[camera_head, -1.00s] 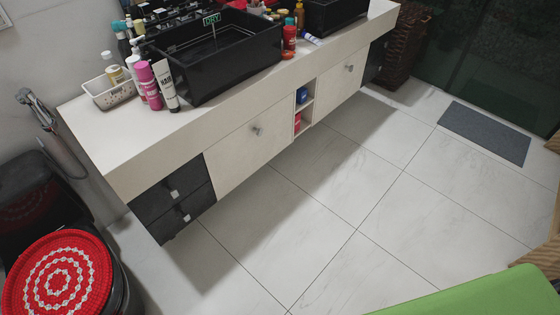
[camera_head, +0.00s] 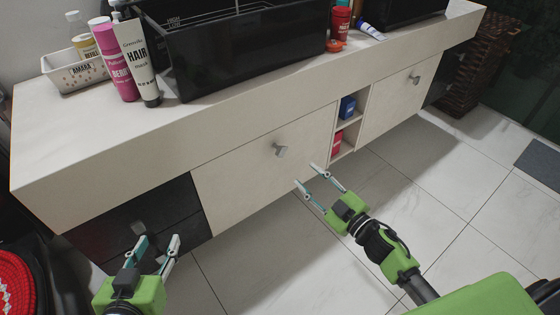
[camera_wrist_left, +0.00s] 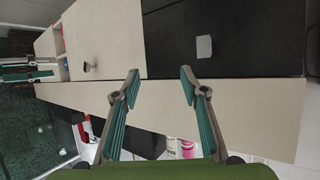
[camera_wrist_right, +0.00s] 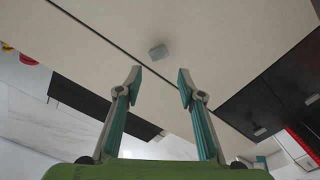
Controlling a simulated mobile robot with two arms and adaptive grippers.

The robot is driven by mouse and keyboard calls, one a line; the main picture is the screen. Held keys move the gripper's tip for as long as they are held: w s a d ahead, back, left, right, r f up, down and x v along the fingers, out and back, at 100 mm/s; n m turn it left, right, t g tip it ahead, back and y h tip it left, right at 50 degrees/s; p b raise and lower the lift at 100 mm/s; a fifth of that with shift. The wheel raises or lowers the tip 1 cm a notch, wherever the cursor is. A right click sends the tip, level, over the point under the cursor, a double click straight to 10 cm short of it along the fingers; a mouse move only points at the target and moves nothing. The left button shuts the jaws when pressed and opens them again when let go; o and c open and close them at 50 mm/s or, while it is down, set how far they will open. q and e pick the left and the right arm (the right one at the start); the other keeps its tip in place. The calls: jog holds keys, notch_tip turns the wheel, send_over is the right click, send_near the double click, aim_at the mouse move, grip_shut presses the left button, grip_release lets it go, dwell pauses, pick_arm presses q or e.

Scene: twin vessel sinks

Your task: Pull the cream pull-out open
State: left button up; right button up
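A cream front (camera_head: 240,175) with a small metal knob (camera_head: 279,150) sits shut and flush under the countertop. A second cream front (camera_head: 395,105) with its own knob (camera_head: 414,79) is also shut, further right. My right gripper (camera_head: 306,177) is open and empty, below and right of the nearer knob, apart from it. In the right wrist view that knob (camera_wrist_right: 158,51) shows beyond and between the open fingertips. My left gripper (camera_head: 158,240) is open and empty in front of the dark drawers; the left wrist view shows its fingers apart (camera_wrist_left: 160,80).
Dark drawers (camera_head: 160,218) with metal knobs adjoin the nearer cream front on the left. An open niche (camera_head: 348,125) holds blue and red items. The countertop (camera_head: 210,132) overhangs the fronts, with bottles, a basket and black sinks on it. The tiled floor (camera_head: 440,200) is free.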

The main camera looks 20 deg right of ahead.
aim_at(285, 154)
jog(key=x, duration=0.3)
jog(key=b+x, duration=0.1)
jog(key=x, duration=0.3)
jog(key=shift+w+a+r, duration=0.1)
jog(key=shift+w+r, duration=0.1)
jog(key=shift+w, duration=0.1)
jog(key=b+x, duration=0.1)
jog(key=x, duration=0.4)
jog(key=shift+w+a+b, duration=0.15)
jog(key=shift+w+b, duration=0.15)
jog(key=shift+b, duration=0.05)
pick_arm(q)
notch_tip(285, 154, up, 15)
jog(key=w+d+t+h, duration=0.2)
jog(key=t, duration=0.5)
jog(key=shift+d+r+t, duration=0.15)
jog(key=shift+d+t, duration=0.1)
jog(key=shift+t, duration=0.15)
pick_arm(e)
jog(key=shift+w+a, duration=0.15)
jog(key=shift+w, duration=0.2)
jog(key=shift+r, duration=0.1)
grip_shut()
